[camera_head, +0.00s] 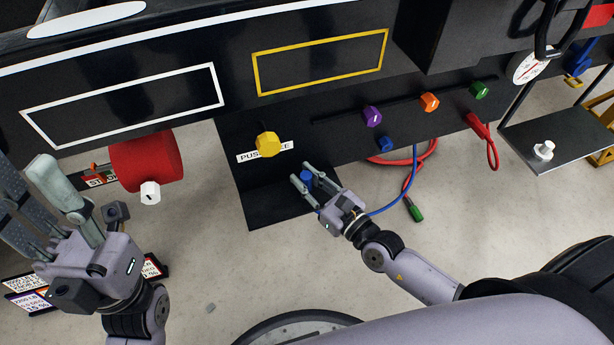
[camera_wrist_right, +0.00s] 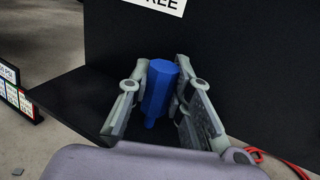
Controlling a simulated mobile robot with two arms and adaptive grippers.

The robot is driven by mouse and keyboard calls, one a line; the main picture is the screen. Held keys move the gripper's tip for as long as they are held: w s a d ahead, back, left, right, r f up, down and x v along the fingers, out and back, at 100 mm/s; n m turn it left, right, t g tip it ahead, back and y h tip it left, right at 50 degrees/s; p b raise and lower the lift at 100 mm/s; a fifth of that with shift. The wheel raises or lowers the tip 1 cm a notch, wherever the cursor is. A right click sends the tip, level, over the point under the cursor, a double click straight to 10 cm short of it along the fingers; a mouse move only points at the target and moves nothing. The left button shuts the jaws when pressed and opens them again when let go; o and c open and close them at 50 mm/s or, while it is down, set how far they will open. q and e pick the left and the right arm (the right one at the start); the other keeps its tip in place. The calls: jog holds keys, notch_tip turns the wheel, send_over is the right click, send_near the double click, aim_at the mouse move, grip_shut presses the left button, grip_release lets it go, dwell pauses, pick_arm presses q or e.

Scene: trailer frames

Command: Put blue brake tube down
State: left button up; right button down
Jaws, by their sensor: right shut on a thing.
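The end of the blue brake tube (camera_head: 306,176) is a blue faceted connector, between the fingers of my right gripper (camera_head: 308,182). In the right wrist view the blue connector (camera_wrist_right: 160,88) stands roughly upright between the two fingers of my right gripper (camera_wrist_right: 158,100), which is shut on it. The connector is over the black shelf (camera_head: 262,208); I cannot tell whether it touches the shelf. My left gripper (camera_head: 30,185) is open and empty at the left.
A yellow knob (camera_head: 267,144) is above the shelf. A red cylinder (camera_head: 150,160) with a white knob is to the left. Purple (camera_head: 372,116), orange (camera_head: 429,102) and green (camera_head: 479,90) knobs line the panel. A red hose (camera_head: 420,152) and green connector (camera_head: 416,213) hang nearby.

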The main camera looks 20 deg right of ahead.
jog(key=shift+f, duration=0.15)
jog(key=c, duration=1.4)
grip_release()
jog(key=shift+c, duration=0.2)
